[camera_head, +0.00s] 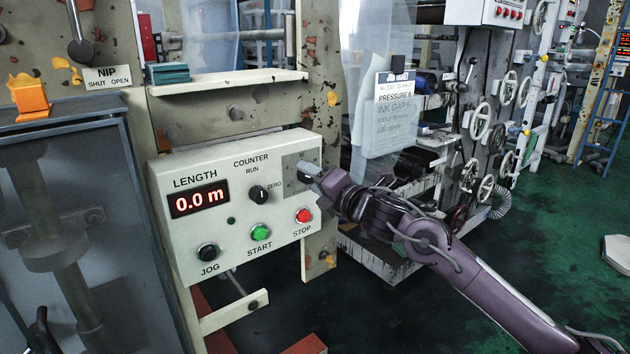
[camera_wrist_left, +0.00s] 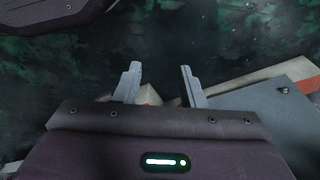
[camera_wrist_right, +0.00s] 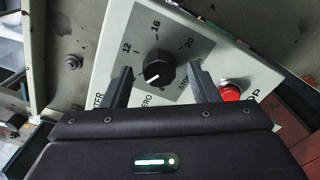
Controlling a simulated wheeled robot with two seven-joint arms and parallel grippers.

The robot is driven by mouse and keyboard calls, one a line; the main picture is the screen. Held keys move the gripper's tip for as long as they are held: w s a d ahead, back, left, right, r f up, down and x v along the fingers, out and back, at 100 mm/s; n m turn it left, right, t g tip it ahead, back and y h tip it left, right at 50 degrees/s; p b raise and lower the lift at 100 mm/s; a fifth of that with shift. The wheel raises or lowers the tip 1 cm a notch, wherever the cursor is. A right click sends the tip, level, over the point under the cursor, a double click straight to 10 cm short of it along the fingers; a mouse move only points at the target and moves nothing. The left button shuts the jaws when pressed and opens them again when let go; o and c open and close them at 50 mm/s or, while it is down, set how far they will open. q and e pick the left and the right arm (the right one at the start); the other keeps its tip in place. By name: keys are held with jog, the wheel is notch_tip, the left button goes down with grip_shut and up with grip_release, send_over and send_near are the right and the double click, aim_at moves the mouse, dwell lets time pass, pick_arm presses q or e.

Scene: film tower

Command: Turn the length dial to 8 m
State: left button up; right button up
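The control box (camera_head: 215,150) has a red length display (camera_head: 199,200) reading 0.0 m. In the right wrist view the length dial (camera_wrist_right: 158,68) is a round black knob on a grey scale plate. Its white pointer mark is toward the lower left; 12, 16 and 20 show around it. My right gripper (camera_head: 312,172) is at the box's upper right, hiding most of the dial in the head view. In the right wrist view its fingers (camera_wrist_right: 160,80) are open, one to each side of the dial, apart from it. My left gripper (camera_wrist_left: 160,70) is open and empty over the floor.
A black counter knob (camera_head: 258,193), green start button (camera_head: 260,231), red stop button (camera_head: 303,215) and dark jog button (camera_head: 208,252) share the panel. The stop button shows beside my right finger in the wrist view (camera_wrist_right: 232,90). A shelf (camera_head: 230,82) juts out above the box.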

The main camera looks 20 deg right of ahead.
pick_arm(q)
jog(key=r, duration=0.2)
jog(key=r+b, duration=0.1)
jog(key=shift+w+d, duration=0.35)
pick_arm(e)
jog(key=v, duration=0.7)
jog(key=shift+s+d, duration=0.15)
jog(key=shift+s, duration=0.2)
pick_arm(q)
jog(key=shift+s+f, duration=0.1)
jog(key=shift+f, duration=0.05)
